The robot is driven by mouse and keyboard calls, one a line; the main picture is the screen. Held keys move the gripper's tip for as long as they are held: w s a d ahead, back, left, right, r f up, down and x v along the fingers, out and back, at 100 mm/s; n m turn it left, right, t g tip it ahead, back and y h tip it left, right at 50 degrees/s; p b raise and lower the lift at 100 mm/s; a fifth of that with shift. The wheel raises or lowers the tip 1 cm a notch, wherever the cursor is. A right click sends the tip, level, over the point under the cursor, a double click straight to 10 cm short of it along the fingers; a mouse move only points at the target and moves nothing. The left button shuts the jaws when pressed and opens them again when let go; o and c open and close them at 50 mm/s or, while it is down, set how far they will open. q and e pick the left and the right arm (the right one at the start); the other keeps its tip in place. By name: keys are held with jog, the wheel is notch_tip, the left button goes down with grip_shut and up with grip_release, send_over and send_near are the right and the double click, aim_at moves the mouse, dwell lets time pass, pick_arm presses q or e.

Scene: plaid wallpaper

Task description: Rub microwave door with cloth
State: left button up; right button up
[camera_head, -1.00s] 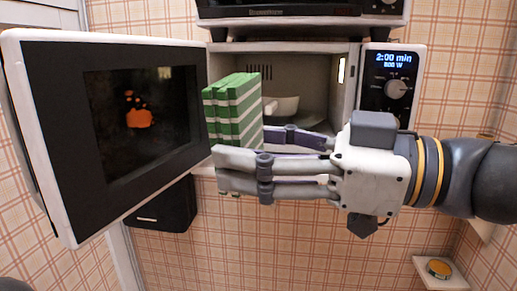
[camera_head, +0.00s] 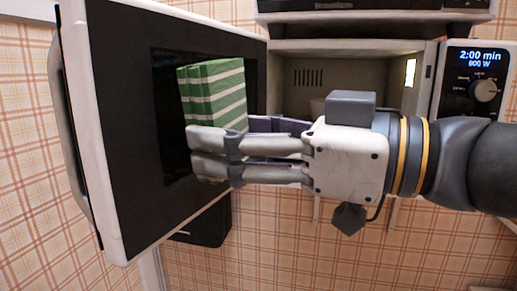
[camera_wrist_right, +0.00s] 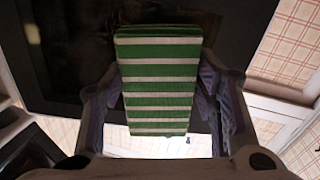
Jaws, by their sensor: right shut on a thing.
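A folded green cloth with white stripes (camera_head: 215,90) is held upright between the fingers of my right gripper (camera_head: 222,155). In the right wrist view the cloth (camera_wrist_right: 158,85) sits between both fingers of the right gripper (camera_wrist_right: 160,105). The microwave door (camera_head: 125,140) stands open at the left, its dark inner face towards me. The cloth is in front of the door's window in the head view; whether it touches cannot be told. The microwave (camera_head: 340,48) has a lit cavity, partly hidden behind my right gripper. My left gripper is not in view.
The control panel (camera_head: 475,85) reads 2:00 min and 800 W. Another dark appliance (camera_head: 370,8) stands on top of the microwave. A black object (camera_head: 207,222) is below the door.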

aim_at(246, 126)
jog(key=shift+r, duration=0.1)
jog(key=shift+x, duration=1.45)
dwell(0.4)
jog(key=shift+w+d+r, duration=0.1)
jog(key=shift+w+d, duration=0.3)
jog(key=shift+w, duration=0.15)
jog(key=shift+w+d+r, duration=0.1)
jog(key=shift+w+d, duration=0.25)
jog(key=shift+w, duration=0.25)
jog(key=shift+w+d+f+p, duration=0.2)
jog(key=shift+w+d+p, duration=0.15)
jog(key=shift+w, duration=0.25)
jog(key=shift+s+a, duration=0.5)
jog(key=shift+s, duration=0.4)
jog(key=shift+s+a, duration=0.5)
jog(key=shift+s, duration=0.4)
